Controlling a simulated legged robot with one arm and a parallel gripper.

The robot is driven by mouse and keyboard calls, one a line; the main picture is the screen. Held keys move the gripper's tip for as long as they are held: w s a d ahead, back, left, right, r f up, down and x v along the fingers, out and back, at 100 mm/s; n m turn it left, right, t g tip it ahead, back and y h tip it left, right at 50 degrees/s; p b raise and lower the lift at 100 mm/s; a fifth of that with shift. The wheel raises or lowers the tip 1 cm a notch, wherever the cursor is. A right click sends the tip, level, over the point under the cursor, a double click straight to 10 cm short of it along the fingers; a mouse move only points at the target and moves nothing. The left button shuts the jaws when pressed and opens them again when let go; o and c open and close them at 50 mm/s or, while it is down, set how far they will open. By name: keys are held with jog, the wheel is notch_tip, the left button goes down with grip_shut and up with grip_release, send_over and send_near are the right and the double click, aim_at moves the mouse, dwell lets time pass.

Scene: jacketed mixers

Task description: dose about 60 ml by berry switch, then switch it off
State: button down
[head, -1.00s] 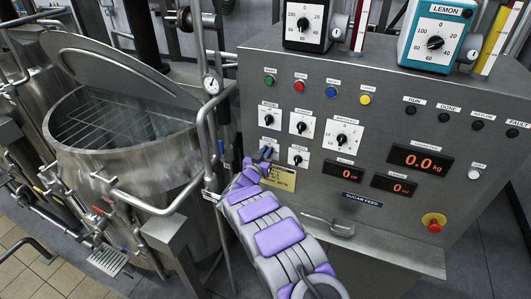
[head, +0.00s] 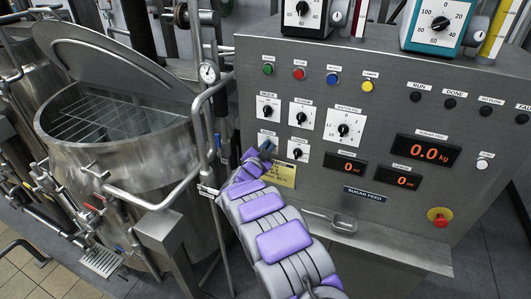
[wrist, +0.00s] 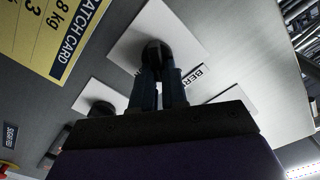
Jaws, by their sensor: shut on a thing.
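The berry switch is a black knob (wrist: 157,52) on a white plate in the wrist view, with a label starting "BER" beside it. My gripper (wrist: 160,78) is shut on this knob, one finger at each side. In the head view my gripper (head: 266,148) is at the small plate (head: 268,137) at the panel's lower left, and mostly hides its knob. The knob's exact turn is hard to tell. The left small display (head: 346,166) reads 0 ml. The display labelled lemon (head: 403,179) also reads 0 ml.
Other dials, such as the batch dial (head: 344,128), sit close by my gripper. A yellow batch card (head: 282,174) is just below. A red stop button (head: 439,217) is at lower right. The steel mixer (head: 120,150) and its pipes stand to the left.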

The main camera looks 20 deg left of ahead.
jog(key=m+b, duration=0.3)
jog(key=b, duration=0.1)
jog(key=f+m+b, duration=0.1)
jog(key=m+b, duration=0.3)
jog(key=f+m+b, duration=0.1)
jog(key=m+b, duration=0.2)
jog(key=b, duration=0.2)
jog(key=shift+d, duration=0.35)
jog(key=shift+m, duration=0.4)
jog(key=c, duration=1.2)
grip_release()
jog(key=shift+d+r, duration=0.1)
jog(key=shift+o, duration=0.2)
jog(key=shift+r, duration=0.1)
jog(key=shift+s, duration=0.1)
jog(key=s+a+p, duration=0.1)
jog(key=s+a, duration=0.1)
jog(key=s, duration=1.5)
jog(key=shift+a, duration=0.25)
